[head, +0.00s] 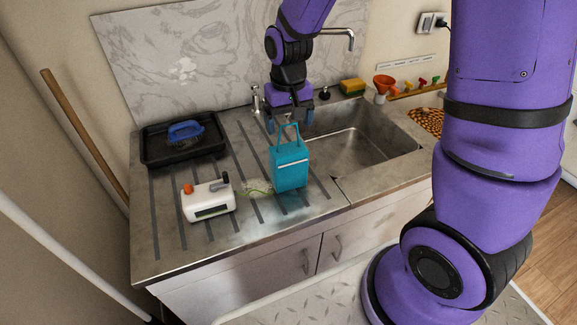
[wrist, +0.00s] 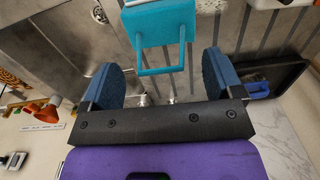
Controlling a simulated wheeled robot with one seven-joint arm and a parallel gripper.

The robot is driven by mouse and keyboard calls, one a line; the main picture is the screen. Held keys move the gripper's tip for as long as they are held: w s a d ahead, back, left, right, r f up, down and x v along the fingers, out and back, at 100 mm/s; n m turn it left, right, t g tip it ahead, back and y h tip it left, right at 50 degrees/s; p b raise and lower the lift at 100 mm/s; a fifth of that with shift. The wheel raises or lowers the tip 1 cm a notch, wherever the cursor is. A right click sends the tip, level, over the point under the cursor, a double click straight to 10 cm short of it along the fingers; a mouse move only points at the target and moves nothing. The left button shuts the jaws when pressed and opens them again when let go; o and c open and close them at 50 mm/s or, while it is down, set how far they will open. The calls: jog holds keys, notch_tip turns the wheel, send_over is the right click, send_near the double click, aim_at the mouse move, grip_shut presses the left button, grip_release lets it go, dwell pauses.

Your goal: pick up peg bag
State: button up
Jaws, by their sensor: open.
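The peg bag (head: 290,168) is a teal box-shaped bag with a thin raised handle loop. It stands upright on the grooved drainboard, left of the sink. My gripper (head: 290,122) is open above the bag, with its two blue fingers apart and pointing down near the top of the handle. In the wrist view, the bag (wrist: 160,22) is at the top, and its handle reaches down toward the space between the fingers of my gripper (wrist: 158,75). Nothing is held. I cannot tell whether a finger touches the handle.
A white device with an orange knob (head: 208,201) sits left of the bag. A black tray (head: 150,157) with a blue brush (head: 186,131) lies behind it. The sink basin (head: 350,145) is at right, with a faucet (head: 340,36) and a yellow sponge (head: 352,87) behind.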

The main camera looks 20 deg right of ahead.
jog(key=shift+f, duration=0.7)
jog(key=shift+c, duration=0.5)
jog(key=c, duration=1.2)
jog(key=shift+c, duration=0.2)
jog(key=shift+r, duration=0.2)
